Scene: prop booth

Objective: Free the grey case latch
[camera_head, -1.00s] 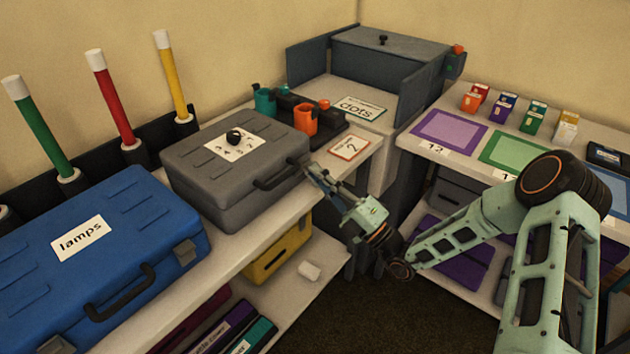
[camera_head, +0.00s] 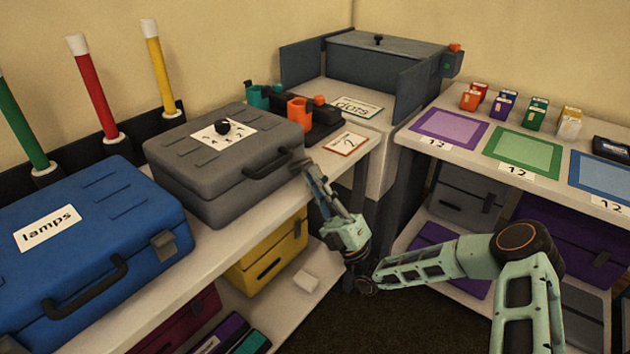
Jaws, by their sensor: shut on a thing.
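The grey case (camera_head: 215,195) lies closed on the shelf top, with a dark carry handle (camera_head: 268,165) on its front. My gripper (camera_head: 305,170) reaches up from the right to the right end of the case's front, just past the handle. Its jaws are shut on the grey case's latch (camera_head: 299,163), a small dark piece mostly hidden by the fingers. Whether the latch has turned is too small to tell.
A blue case (camera_head: 90,215) labelled "lamps" stands at the left. Behind the grey case is a dark rack with orange (camera_head: 299,110) and teal cups. A numbered card (camera_head: 346,144) lies close to my gripper. Below, a yellow case (camera_head: 270,255) sits on the lower shelf.

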